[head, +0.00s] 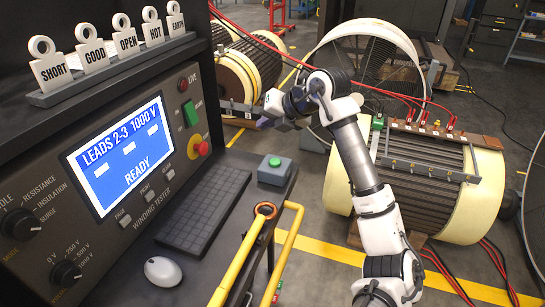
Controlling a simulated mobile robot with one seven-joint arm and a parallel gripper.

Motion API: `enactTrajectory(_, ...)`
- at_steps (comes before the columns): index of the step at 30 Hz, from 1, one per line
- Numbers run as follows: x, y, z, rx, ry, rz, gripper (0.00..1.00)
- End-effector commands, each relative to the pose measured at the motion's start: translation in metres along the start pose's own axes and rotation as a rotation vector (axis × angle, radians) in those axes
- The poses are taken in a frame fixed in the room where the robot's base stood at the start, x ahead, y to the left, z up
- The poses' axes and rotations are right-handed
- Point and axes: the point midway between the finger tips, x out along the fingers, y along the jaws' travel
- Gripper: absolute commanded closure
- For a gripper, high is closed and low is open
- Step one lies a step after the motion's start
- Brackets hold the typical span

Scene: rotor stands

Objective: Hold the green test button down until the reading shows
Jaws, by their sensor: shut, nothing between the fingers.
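The green test button (275,161) sits on top of a small grey box (274,173) at the right end of the tester's shelf. My gripper (262,123) is in the air above and slightly left of the button, apart from it in the picture. It is shut and empty, though its fingertips are small and dark here. The tester's blue screen (120,155) reads "LEADS 2-3 1000 V" and "READY", with short white dashes between the lines.
A keyboard (203,213) and a white mouse (163,271) lie on the shelf. Yellow handles (240,257) rise at its front, by an orange ring (265,210). Tags, including "GOOD" (94,53), stand on top of the tester. A rotor (425,180) with red leads stands at right.

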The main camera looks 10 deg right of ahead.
Motion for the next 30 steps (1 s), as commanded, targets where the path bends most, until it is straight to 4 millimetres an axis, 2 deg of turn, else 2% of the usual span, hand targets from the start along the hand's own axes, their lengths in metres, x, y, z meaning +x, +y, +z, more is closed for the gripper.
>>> enactTrajectory(3,-0.009,-0.021,0.003,0.030,-0.008,-0.057,1.00)
enactTrajectory(6,-0.012,-0.029,0.004,0.041,-0.010,-0.077,1.00)
enactTrajectory(20,-0.011,-0.031,0.003,0.043,-0.010,-0.079,1.00)
enactTrajectory(30,0.011,-0.048,-0.015,0.042,-0.010,-0.078,1.00)
